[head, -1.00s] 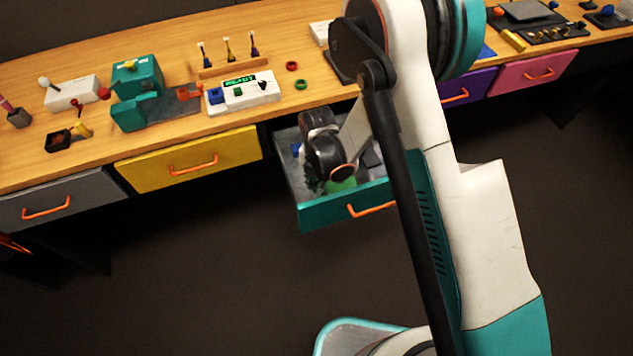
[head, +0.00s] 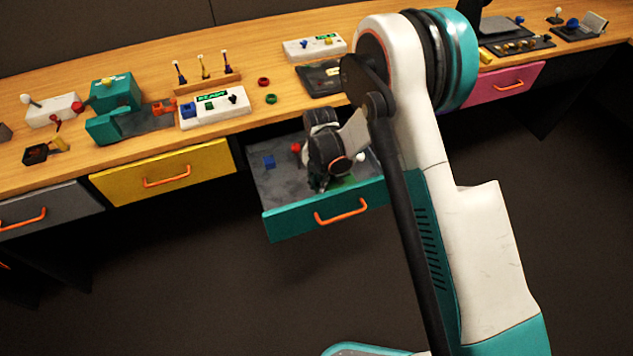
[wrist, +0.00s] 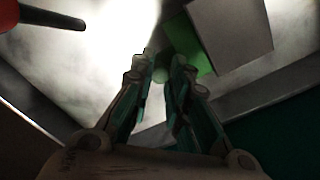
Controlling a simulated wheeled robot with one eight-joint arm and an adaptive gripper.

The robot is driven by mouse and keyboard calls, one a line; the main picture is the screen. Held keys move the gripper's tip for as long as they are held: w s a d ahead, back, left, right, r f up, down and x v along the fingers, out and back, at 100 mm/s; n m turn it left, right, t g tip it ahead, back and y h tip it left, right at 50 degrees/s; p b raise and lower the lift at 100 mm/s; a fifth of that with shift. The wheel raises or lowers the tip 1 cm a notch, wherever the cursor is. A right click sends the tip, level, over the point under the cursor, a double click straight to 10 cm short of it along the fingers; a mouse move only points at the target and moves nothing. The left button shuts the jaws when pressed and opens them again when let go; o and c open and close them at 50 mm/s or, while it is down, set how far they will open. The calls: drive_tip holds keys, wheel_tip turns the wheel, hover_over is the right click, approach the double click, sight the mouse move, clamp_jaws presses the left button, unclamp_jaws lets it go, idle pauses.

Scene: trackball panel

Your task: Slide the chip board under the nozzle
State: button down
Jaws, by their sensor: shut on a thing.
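A green piece, which I take to be the chip board (head: 344,183), lies low in the open teal drawer, partly hidden by my wrist. My gripper (head: 318,187) reaches down into this drawer beside it. In the wrist view, my gripper (wrist: 160,72) has its fingers close together, at the near end of the green piece (wrist: 188,45). A pale grey block (wrist: 230,35) covers part of the green piece there. The exact contact is dark and hard to see. A teal machine (head: 112,95) with a dark grey bed stands on the bench; I cannot tell whether it carries the nozzle.
The teal drawer (head: 290,222) has an orange handle and also holds a blue block (head: 269,162) and a red knob (head: 296,148). Above it on the wooden bench are a white panel (head: 215,107) and a dark tray (head: 322,80). The yellow drawer (head: 165,168) is shut.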

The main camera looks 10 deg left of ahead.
drive_tip(key=shift+w+d, duration=0.1)
drive_tip(key=shift+d, duration=0.1)
drive_tip(key=c, duration=1.5)
unclamp_jaws()
drive_tip(key=shift+d, duration=0.1)
drive_tip(key=shift+r, duration=0.15)
drive_tip(key=shift+r, duration=0.35)
wheel_tip(320, 180, up, 11)
drive_tip(key=shift+r, duration=0.1)
